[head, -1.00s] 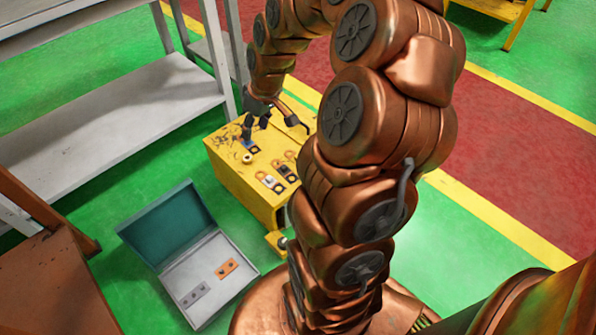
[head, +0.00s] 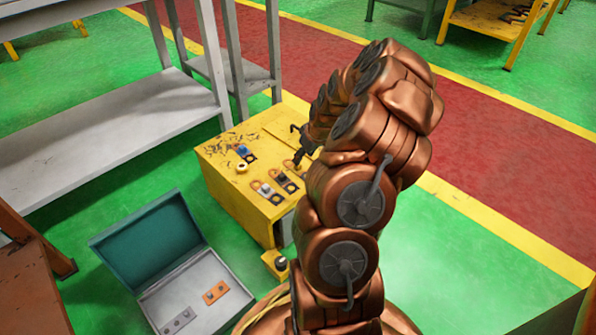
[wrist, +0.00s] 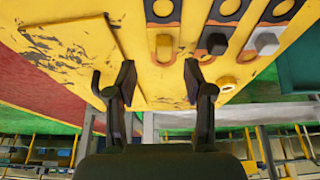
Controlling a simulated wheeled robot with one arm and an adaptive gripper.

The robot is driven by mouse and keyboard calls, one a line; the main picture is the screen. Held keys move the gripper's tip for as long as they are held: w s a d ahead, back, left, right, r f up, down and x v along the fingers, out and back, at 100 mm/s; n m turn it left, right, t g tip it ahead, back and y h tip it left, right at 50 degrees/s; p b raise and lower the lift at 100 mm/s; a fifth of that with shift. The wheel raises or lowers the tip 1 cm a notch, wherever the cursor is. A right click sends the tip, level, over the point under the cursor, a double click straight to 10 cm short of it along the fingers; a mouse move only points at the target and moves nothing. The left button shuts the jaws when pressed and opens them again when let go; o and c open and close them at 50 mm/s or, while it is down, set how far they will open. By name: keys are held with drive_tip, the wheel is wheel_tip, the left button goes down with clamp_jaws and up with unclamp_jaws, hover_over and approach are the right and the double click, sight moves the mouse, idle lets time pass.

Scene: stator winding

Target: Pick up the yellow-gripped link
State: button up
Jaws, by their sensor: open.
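The yellow-gripped link (wrist: 163,12) lies on the yellow box top in the wrist view, with a round orange end and a yellow grip block. My gripper (wrist: 160,82) is open and empty. Its two black fingers stand apart, and the yellow grip appears between and beyond their tips. I cannot tell the height left between them. In the head view my gripper (head: 301,150) is small and partly hidden by my arm, over the right part of the yellow box (head: 228,190).
An open teal-lidded case (head: 150,240) stands on the floor at left. A grey shelf (head: 110,130) stands behind.

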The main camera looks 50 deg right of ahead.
sight(298, 167)
drive_tip(key=shift+a+b+x, duration=0.15)
drive_tip(key=shift+b+x, duration=0.65)
drive_tip(key=shift+x, duration=0.6)
drive_tip(key=shift+a+b+x, duration=0.1)
drive_tip(key=shift+b+x, duration=0.7)
drive_tip(key=shift+x, duration=0.6)
drive_tip(key=shift+c, duration=0.3)
clamp_jaws()
